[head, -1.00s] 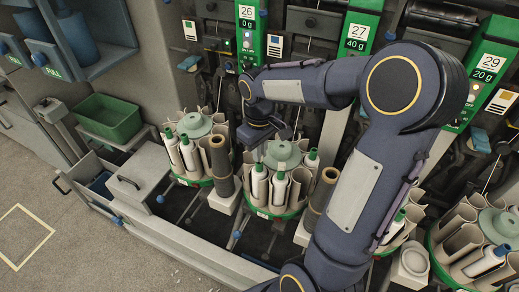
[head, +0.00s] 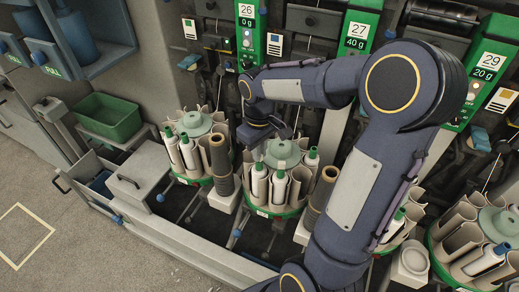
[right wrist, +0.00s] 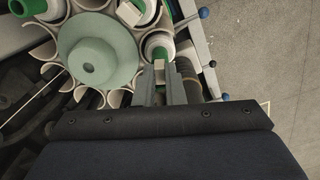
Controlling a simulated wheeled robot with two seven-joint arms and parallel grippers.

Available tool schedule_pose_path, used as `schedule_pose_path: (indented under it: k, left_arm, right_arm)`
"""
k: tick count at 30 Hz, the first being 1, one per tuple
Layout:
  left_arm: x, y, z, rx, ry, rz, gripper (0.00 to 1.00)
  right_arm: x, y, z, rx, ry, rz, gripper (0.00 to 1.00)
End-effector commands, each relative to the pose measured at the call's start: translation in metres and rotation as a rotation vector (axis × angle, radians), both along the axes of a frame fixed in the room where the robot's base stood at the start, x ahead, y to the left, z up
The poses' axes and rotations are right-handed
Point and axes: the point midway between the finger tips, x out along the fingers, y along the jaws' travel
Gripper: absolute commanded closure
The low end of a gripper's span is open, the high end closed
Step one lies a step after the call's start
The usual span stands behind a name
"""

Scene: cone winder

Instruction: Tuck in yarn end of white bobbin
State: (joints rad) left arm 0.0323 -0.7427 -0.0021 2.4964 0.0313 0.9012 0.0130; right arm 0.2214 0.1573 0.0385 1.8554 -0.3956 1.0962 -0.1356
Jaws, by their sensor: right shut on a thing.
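A white bobbin (head: 259,186) with a green tip stands upright in a pocket at the left of the middle round magazine (head: 262,212). In the right wrist view the bobbin (right wrist: 158,43) is just beyond my fingertips. My right gripper (head: 257,150) is low over that pocket, its fingers partly hidden by the wrist. In the right wrist view the gripper (right wrist: 159,76) has its fingers close together, shut on the yarn end, which is too thin to make out. My left gripper is not in view.
A brown tube (head: 220,160) stands close left of the magazine, and another (head: 320,192) at its right. Other loaded magazines stand left (head: 192,128) and right (head: 490,235). A green bin (head: 108,118) is at the far left. Open floor (head: 60,200) lies at the lower left.

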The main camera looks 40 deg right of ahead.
Motion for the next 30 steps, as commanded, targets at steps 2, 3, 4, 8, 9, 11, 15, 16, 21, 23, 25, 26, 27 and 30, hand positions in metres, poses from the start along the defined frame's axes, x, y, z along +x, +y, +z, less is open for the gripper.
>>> schedule_pose_path:
  k: [2,3,4,8,9,11,15,16,21,23,25,26,27,30]
  left_arm:
    - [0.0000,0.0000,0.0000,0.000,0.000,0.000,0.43]
    - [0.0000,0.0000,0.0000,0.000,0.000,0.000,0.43]
    - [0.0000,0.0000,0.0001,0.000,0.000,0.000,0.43]
    - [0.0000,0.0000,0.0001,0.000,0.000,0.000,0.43]
    - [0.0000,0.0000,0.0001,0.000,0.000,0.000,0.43]
    - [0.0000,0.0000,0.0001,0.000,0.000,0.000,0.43]
    - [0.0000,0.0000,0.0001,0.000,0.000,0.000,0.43]
    - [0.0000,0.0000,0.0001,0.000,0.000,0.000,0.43]
    - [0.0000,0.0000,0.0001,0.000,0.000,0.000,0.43]
    - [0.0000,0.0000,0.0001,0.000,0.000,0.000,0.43]
    - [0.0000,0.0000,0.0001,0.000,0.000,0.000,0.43]
    - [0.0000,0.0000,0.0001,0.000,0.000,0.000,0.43]
    - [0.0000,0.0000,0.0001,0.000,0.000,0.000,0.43]
    - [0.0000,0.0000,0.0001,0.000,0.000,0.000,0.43]
  right_arm:
    - [0.0000,0.0000,-0.0003,0.000,0.000,0.000,1.00]
    - [0.0000,0.0001,-0.0007,0.000,0.000,0.000,1.00]
    - [0.0000,0.0001,-0.0010,0.000,0.000,0.000,1.00]
    - [0.0000,0.0001,-0.0018,0.000,0.000,0.001,1.00]
    - [0.0000,0.0001,-0.0018,0.000,0.000,0.000,1.00]
    - [0.0000,0.0001,-0.0018,0.000,0.000,0.000,1.00]
    - [0.0000,0.0000,-0.0018,0.000,0.000,0.000,0.89]
    - [0.0000,0.0000,-0.0018,0.000,0.000,0.000,0.85]
    - [0.0000,0.0000,-0.0018,0.000,0.000,0.000,0.65]
    - [0.0000,0.0000,-0.0018,0.000,0.000,0.000,0.65]
    - [0.0000,-0.0001,-0.0018,0.000,0.000,0.000,0.65]
    - [0.0000,-0.0001,-0.0018,0.000,0.000,0.000,0.65]
    - [0.0000,-0.0001,-0.0018,0.000,0.000,0.000,0.62]
    - [0.0000,-0.0001,-0.0018,0.000,0.000,0.000,0.49]
